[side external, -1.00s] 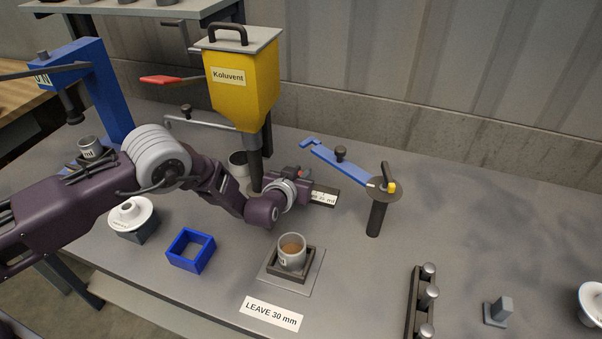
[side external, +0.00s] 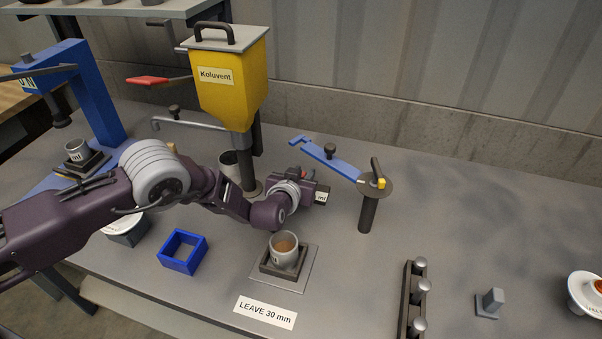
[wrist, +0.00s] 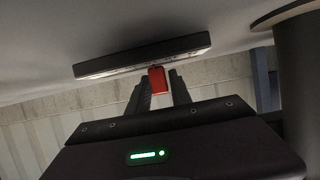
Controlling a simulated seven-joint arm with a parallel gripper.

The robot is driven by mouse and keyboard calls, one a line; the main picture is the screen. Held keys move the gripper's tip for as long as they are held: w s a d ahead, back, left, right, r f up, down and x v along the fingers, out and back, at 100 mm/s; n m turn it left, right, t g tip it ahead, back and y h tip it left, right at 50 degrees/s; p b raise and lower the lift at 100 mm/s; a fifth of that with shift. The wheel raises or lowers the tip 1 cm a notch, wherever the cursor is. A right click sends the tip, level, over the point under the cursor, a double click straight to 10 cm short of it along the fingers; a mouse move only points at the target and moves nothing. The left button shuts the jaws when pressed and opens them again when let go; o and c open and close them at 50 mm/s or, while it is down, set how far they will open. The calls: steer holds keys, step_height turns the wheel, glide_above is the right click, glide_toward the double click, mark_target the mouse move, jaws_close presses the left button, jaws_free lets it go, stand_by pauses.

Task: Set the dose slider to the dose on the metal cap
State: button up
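The dose scale is a dark bar with a white label (side external: 321,196) ending in "ml", beside the yellow hopper (side external: 228,90) marked Koluvent; my gripper hides its number. The red dose slider (wrist: 157,80) shows between my two fingers at the bar's edge in the wrist view. My gripper (wrist: 161,88) appears closed around it, though contact is hard to see. In the side view my gripper (side external: 304,180) is at the bar. A white insulator (side external: 122,226) at left is mostly hidden by my arm, its cap unseen. Another insulator (side external: 588,290) is cut off at the right edge.
A cup (side external: 284,250) with brown contents stands in a square holder, behind a "LEAVE 30 mm" sign (side external: 265,312). The back right table is clear.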

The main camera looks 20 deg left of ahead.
steer(key=shift+o, duration=0.9)
